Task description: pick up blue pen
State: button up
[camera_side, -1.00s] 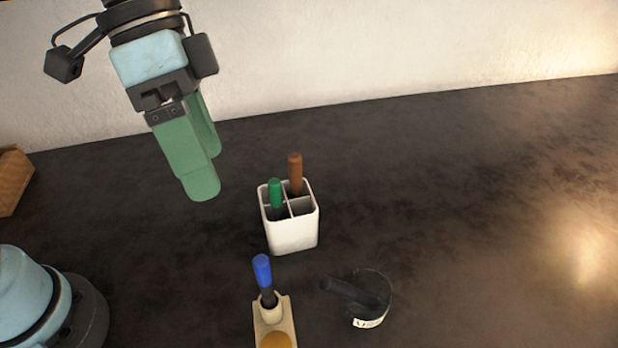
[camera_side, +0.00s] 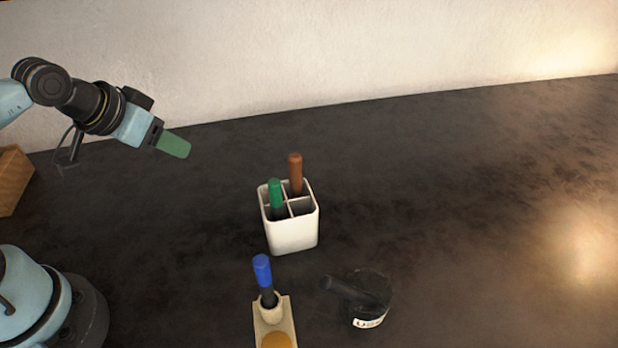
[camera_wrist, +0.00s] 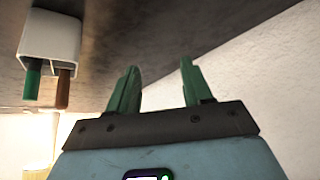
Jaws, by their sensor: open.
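The blue pen (camera_side: 263,270) stands upright, blue end up, in a small beige holder (camera_side: 288,322) at the bottom middle of the side view. My gripper (camera_side: 178,146) is at the upper left of the side view, well above and left of the pen. In the wrist view its two green fingers (camera_wrist: 160,88) stand apart with nothing between them. The blue pen is not seen in the wrist view.
A white compartment cup (camera_side: 292,238) holds a green pen (camera_side: 275,193) and a brown pen (camera_side: 295,172); the cup also shows in the wrist view (camera_wrist: 50,32). A black mortar-like bowl (camera_side: 374,288) sits right of the beige holder. A wooden box (camera_side: 12,182) is far left. The right side is clear.

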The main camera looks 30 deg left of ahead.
jog(key=shift+d, duration=0.15)
jog(key=m+g, duration=0.4)
jog(key=g, duration=0.3)
send_near(264, 275)
jog(key=shift+w+a+r, duration=0.1)
jog(key=shift+w+a, duration=0.3)
jog(key=shift+a, duration=0.2)
jog(key=shift+s+d, duration=0.1)
jog(key=shift+d+f, duration=0.15)
jog(key=shift+f, duration=5.85)
jog(key=shift+c, duration=0.5)
grip_shut()
